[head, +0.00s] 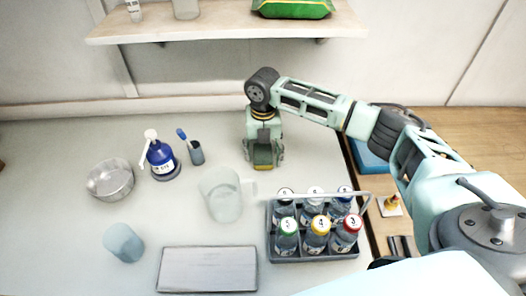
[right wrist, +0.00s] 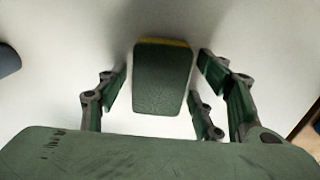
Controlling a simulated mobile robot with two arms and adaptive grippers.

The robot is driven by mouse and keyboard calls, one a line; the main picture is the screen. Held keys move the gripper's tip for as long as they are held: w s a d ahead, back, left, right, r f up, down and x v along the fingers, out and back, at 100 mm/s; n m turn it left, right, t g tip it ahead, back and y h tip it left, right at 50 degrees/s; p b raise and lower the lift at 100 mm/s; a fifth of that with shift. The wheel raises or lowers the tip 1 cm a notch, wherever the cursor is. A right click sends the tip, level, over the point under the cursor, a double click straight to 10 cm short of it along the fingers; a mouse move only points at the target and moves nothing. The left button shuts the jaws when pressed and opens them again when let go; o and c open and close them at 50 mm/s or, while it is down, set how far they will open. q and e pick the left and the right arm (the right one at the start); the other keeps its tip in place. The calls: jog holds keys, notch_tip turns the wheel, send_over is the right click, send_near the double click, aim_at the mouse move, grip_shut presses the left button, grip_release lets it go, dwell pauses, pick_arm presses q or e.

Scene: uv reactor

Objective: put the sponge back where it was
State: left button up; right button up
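The sponge (right wrist: 163,78) is a small block, dark green with a yellow edge, seen in the middle of the right wrist view. In the head view it shows as a small yellow-green patch (head: 263,158) under my right gripper (head: 263,152). My right gripper points down at the worktop, left of the arm's elbow. In the right wrist view its fingers (right wrist: 160,88) stand on both sides of the sponge, with narrow gaps showing. Whether the sponge rests on the worktop is hard to tell. My left gripper is out of view.
A bottle rack (head: 318,256) with several capped bottles stands front right, with a clear jug (head: 221,196) left of it. A metal bowl (head: 110,180), blue bottle (head: 160,157), bluish cup (head: 124,243) and grey block (head: 207,270) lie further left. A shelf (head: 215,27) hangs behind.

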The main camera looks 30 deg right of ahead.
aim_at(263, 153)
jog(key=shift+r, duration=0.1)
notch_tip(263, 153, up, 12)
jog(key=b, duration=0.2)
jog(key=shift+r+b, duration=0.15)
jog(key=shift+b, duration=0.25)
dwell(0.5)
